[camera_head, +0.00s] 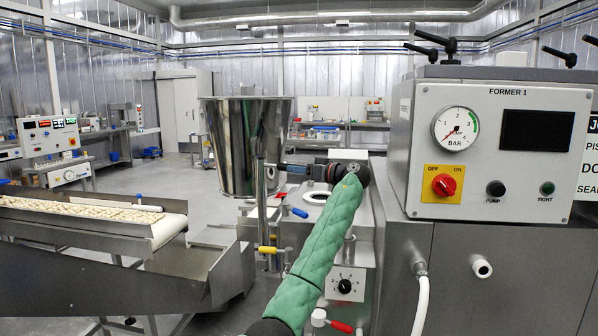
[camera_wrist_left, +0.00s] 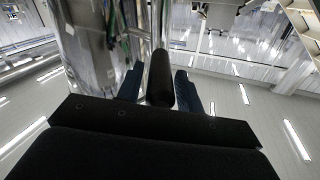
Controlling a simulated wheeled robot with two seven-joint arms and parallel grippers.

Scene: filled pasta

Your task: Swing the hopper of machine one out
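The hopper (camera_head: 240,145) is a tall, shiny steel cone, upright to the left of former 1 (camera_head: 490,150). It hangs beside a round opening with a pale rim (camera_head: 316,197) on the machine's top, not over it. A thin steel post (camera_head: 262,215) stands at the hopper's right side. My left gripper (camera_head: 284,170) reaches to the hopper's right side, its green-sleeved arm rising from below. In the left wrist view its two blue fingers (camera_wrist_left: 160,90) closely flank a black cylindrical handle (camera_wrist_left: 160,75) and appear closed on it. My right gripper is in neither view.
A conveyor with pasta (camera_head: 90,208) runs at the left, below the hopper. Yellow (camera_head: 268,250) and blue (camera_head: 300,212) valve levers sit near my left arm, with a red-handled one (camera_head: 341,326) below. Open floor (camera_head: 185,180) lies behind the conveyor.

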